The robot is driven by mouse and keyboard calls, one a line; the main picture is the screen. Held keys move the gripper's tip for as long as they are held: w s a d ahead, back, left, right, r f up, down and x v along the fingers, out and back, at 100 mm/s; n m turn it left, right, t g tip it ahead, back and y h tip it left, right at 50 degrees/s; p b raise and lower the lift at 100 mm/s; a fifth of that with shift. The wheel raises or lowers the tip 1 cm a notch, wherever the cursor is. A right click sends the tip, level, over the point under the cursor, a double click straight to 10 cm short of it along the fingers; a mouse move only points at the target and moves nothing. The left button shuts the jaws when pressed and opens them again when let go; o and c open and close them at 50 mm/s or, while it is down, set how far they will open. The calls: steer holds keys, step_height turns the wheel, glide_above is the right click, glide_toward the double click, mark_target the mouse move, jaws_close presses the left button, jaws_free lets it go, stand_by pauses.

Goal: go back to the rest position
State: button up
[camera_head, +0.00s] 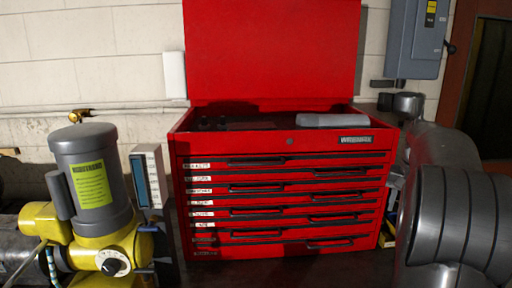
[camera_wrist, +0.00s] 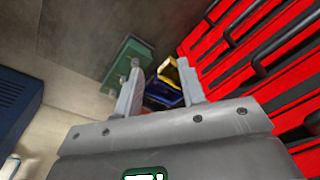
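My gripper (camera_wrist: 160,75) shows in the wrist view with its two grey fingers spread apart. I see no object held between them. Behind the gap are a yellow bin (camera_wrist: 169,72) and a dark blue one, at some distance that I cannot judge. In the head view the gripper itself is not visible; my grey arm fills the right edge, in front of the right side of the red tool chest (camera_head: 290,145). A grey motor (camera_head: 88,150) with a yellow-green tag (camera_head: 91,186) stands at the left on yellow equipment.
The red chest has its lid up and several labelled drawers, all looking shut. Its drawer fronts also fill the right of the wrist view (camera_wrist: 265,60). A grey electrical box (camera_head: 415,38) hangs at the upper right. A small white-and-blue unit (camera_head: 148,176) stands beside the motor.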

steer(key=s+a+n+t, duration=0.25)
steer(key=s+a, duration=0.55)
steer(key=a, duration=0.4)
steer(key=s+a+n+t, duration=0.1)
steer(key=s+a+n, duration=0.2)
steer(key=s+a, duration=0.7)
steer(key=s+a+f+n, duration=0.1)
steer(key=s+a+f, duration=0.4)
steer(key=s+a, duration=0.1)
steer(key=shift+a+n+t, duration=0.35)
steer(key=shift+a, duration=0.3)
steer(key=shift+s+r, duration=0.3)
steer(key=shift+s, duration=0.35)
steer(key=shift+o, duration=0.3)
